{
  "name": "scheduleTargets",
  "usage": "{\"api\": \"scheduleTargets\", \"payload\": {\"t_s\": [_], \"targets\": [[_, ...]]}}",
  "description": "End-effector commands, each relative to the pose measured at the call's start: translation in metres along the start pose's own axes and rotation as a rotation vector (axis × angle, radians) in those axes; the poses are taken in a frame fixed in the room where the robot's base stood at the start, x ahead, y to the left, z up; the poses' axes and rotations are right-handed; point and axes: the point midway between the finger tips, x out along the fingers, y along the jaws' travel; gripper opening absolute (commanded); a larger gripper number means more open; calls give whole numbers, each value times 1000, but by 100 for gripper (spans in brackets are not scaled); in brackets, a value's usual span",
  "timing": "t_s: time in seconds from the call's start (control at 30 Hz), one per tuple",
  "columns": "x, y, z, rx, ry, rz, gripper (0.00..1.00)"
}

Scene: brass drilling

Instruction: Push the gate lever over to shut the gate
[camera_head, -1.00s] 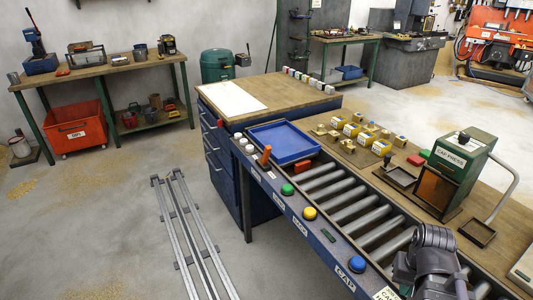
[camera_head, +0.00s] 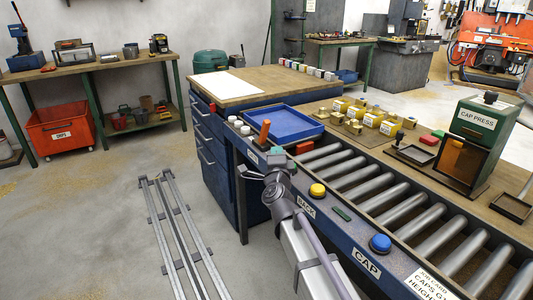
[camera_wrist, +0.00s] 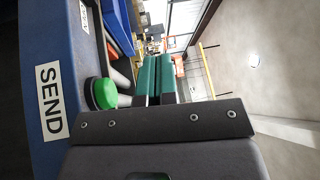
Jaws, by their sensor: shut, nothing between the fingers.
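The gate lever, an orange handle (camera_head: 264,132), stands up from the conveyor's front rail (camera_head: 345,238) near the blue tray (camera_head: 284,124), tilted slightly. In the wrist view an orange bar (camera_wrist: 121,30), likely the same lever, shows beyond the fingers, beside blue parts. My gripper (camera_head: 276,156) is over the front rail, just right of and nearer than the lever; a gap to it cannot be judged from the head view. In the wrist view its teal fingers (camera_wrist: 155,76) are together and empty. The gate itself is not clearly made out.
A green button (camera_wrist: 104,93) by the SEND label (camera_wrist: 49,100) is close to my fingers. Yellow (camera_head: 317,191) and blue (camera_head: 380,243) buttons sit further along the rail.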

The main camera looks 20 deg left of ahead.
Motion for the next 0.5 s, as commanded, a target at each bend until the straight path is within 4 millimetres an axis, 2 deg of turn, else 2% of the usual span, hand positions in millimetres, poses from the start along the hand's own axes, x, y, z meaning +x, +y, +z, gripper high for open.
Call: {"api": "scheduleTargets", "payload": {"t_s": [0.03, 0.17, 0.5], "targets": [[2, 18, 19, 82, 61, -34, 0], [-2, 23, 39, 245, 206, -87, 0], [-6, 20, 42, 296, 263, -103, 0]]}}
